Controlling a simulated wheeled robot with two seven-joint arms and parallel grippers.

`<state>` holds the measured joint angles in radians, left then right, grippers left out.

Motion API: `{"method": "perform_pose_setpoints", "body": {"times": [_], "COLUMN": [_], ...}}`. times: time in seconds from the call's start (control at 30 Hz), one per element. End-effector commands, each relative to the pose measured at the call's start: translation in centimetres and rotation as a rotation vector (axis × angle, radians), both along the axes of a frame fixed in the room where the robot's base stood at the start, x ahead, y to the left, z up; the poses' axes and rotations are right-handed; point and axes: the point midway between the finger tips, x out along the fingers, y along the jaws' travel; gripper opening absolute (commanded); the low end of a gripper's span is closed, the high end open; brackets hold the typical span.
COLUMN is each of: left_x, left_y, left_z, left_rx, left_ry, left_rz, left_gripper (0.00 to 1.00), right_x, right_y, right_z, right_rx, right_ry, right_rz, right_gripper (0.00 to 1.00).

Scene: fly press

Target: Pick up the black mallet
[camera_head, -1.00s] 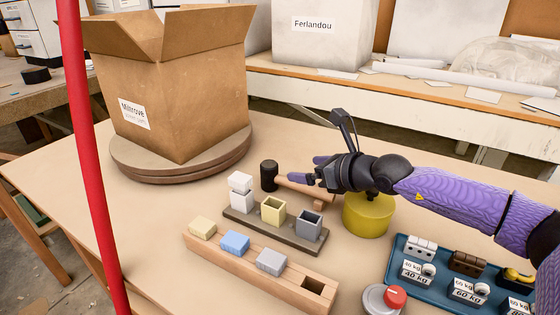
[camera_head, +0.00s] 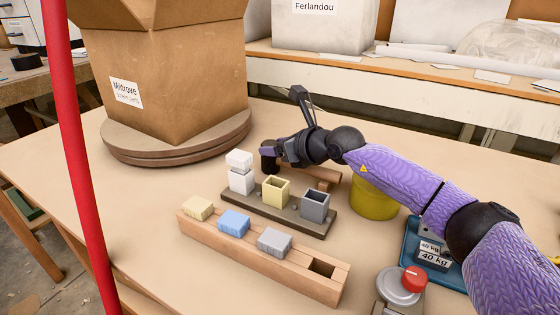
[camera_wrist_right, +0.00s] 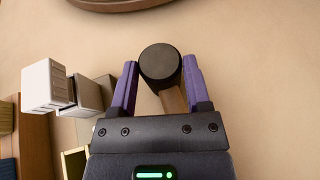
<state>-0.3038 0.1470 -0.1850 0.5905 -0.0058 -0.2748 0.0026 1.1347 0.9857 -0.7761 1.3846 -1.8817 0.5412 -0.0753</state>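The black mallet has a dark round head (camera_head: 268,160) and a wooden handle (camera_head: 328,173), and lies on the table behind the block rack. My right gripper (camera_head: 276,153) is at the head end and partly hides the mallet in the head view. In the right wrist view the black mallet head (camera_wrist_right: 160,64) shows between the tips of the purple fingers of my right gripper (camera_wrist_right: 161,72). The fingers are apart, with the handle running between them, nearer the right finger. A gap shows on the left side. My left gripper is not in view.
In front stand a dark rack (camera_head: 288,218) with small cups and white blocks, and a wooden block holder (camera_head: 260,266). A cardboard box (camera_head: 165,90) sits on a round turntable (camera_head: 125,150) behind left. A yellow cylinder (camera_head: 376,200) and a blue tray (camera_head: 411,249) are at right.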

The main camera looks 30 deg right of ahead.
Motion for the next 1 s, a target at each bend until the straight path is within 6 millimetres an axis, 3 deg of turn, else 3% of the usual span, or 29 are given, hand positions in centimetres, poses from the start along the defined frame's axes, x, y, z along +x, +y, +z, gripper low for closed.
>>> {"method": "perform_pose_setpoints", "body": {"times": [0.03,0.27,0.57,0.67,0.8,1.0], "left_x": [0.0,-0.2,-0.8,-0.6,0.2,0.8], "left_y": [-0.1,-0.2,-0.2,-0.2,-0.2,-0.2], "left_z": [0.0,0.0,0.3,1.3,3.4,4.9], "left_rx": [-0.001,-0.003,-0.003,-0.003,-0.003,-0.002], "left_ry": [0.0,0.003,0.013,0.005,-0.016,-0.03], "left_rz": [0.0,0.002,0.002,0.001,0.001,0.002], "left_gripper": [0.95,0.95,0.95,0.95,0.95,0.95], "right_x": [0.0,0.0,0.0,0.0,-0.1,0.0], "right_y": [0.0,0.0,0.0,0.0,0.0,0.0], "right_z": [0.0,0.0,0.2,2.1,6.5,9.9], "right_rx": [0.0,0.0,0.001,0.001,0.002,0.002], "right_ry": [0.0,0.0,-0.002,-0.007,-0.011,-0.006], "right_rz": [0.0,0.0,0.0,-0.001,0.0,0.0], "right_gripper": [0.49,0.0,0.0,0.0,0.0,0.0]}}
